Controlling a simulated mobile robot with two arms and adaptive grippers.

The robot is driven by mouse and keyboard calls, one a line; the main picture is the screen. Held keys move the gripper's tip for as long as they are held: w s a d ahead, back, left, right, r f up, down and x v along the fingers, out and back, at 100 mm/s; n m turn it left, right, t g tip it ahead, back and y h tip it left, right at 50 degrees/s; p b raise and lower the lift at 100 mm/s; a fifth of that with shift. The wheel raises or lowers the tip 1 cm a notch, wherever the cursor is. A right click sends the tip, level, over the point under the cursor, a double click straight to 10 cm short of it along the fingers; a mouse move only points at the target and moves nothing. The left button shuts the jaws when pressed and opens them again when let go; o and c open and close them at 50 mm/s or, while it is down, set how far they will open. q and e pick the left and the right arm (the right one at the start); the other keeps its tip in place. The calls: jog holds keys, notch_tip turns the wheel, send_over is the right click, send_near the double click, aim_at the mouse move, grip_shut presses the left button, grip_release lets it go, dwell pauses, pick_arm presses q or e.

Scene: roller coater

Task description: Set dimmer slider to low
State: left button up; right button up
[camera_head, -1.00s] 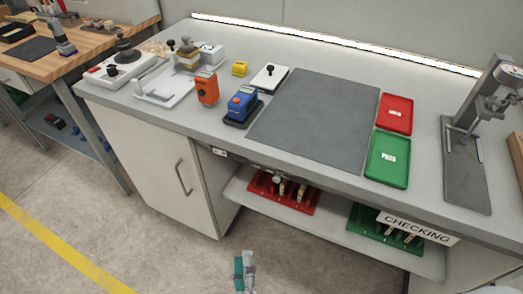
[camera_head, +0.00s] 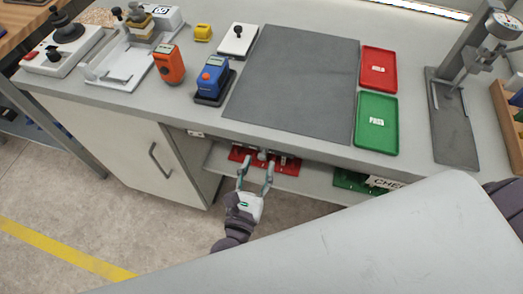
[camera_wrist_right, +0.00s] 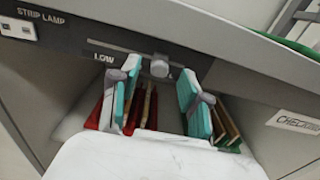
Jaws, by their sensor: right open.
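The dimmer slider is on the bench's front edge. Its grey knob (camera_wrist_right: 160,66) shows in the right wrist view on a dark horizontal track (camera_wrist_right: 128,49), to the right of the word LOW (camera_wrist_right: 103,57). The knob is small in the head view (camera_head: 262,154). My right gripper (camera_head: 256,170) is open and empty in front of the bench edge. In the right wrist view its teal-padded fingers (camera_wrist_right: 160,80) stand either side of the knob, apparently without touching; the depth gap is hard to tell. My left gripper is not in view.
A STRIP LAMP switch (camera_wrist_right: 18,29) sits left of the slider. Below is a shelf with a red rack (camera_head: 285,164) and a green rack (camera_head: 350,181). Above, the benchtop holds a grey mat (camera_head: 295,85), red tray (camera_head: 379,69) and green tray (camera_head: 377,123).

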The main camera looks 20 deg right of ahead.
aim_at(261, 159)
jog(key=shift+p+x, duration=0.3)
jog(key=shift+x, duration=1.45)
grip_shut()
